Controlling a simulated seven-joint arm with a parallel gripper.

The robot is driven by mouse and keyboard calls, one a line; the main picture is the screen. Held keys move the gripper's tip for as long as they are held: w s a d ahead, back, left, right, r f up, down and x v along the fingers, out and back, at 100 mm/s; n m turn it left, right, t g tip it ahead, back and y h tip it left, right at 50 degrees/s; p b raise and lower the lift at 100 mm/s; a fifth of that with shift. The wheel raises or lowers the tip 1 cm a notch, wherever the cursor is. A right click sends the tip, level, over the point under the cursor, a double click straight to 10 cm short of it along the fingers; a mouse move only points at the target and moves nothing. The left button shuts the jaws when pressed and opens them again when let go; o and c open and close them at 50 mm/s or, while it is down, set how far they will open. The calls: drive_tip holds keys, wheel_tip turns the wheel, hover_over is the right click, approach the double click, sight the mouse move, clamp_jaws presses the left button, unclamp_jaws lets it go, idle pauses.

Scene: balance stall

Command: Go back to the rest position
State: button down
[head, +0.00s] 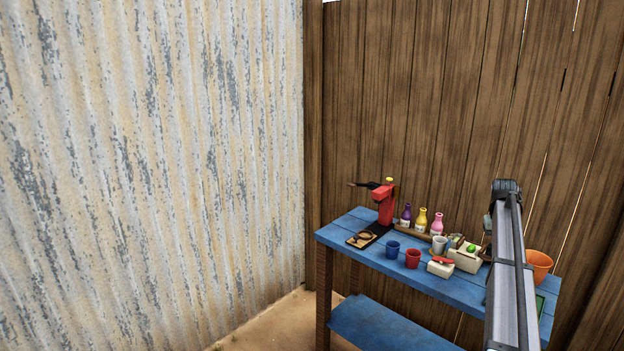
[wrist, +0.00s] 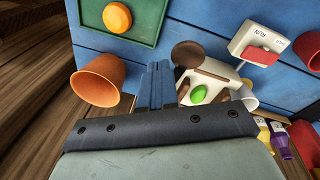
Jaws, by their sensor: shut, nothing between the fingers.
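My gripper (wrist: 156,70) is in the middle of the wrist view, its two fingers together with nothing between them. It is above the blue table (head: 440,283). Around it in the wrist view, an orange bucket (wrist: 97,82) is at the left and a cream box with a green button (wrist: 200,93) is just right of the fingers. In the head view my arm rises at the right and hides the gripper's fingers.
A green tray (wrist: 151,20) holds an orange disc (wrist: 117,17). A plank wall (head: 430,100) stands behind.

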drive_tip(key=s+a+f+m, duration=0.1)
drive_tip(key=s+a+f, duration=0.3)
drive_tip(key=s+a, duration=0.4)
drive_tip(key=s+a+f+n+g+y, duration=0.1)
drive_tip(key=s+a+f, duration=0.4)
drive_tip(key=a+f, duration=0.5)
drive_tip(key=s+a+f+g, duration=0.1)
drive_tip(key=s+a+f, duration=0.45)
drive_tip(key=f, duration=0.85)
drive_tip(key=s+a+f+n+g+y, duration=0.1)
drive_tip(key=s+a+f, duration=0.55)
drive_tip(key=f, duration=0.55)
drive_tip(key=s+a+f+n+g, duration=0.1)
drive_tip(key=s+a+f, duration=0.4)
drive_tip(key=s, duration=0.6)
drive_tip(key=s+a+f+g, duration=0.1)
drive_tip(key=s+a+f, duration=0.4)
drive_tip(key=s, duration=0.5)
drive_tip(key=s+a+f+n+g, duration=0.1)
drive_tip(key=s+a+f, duration=0.3)
drive_tip(key=s, duration=0.7)
drive_tip(key=shift+s+a+f+n+g, duration=0.3)
drive_tip(key=shift+a+f+g, duration=0.15)
drive_tip(key=shift+a, duration=0.25)
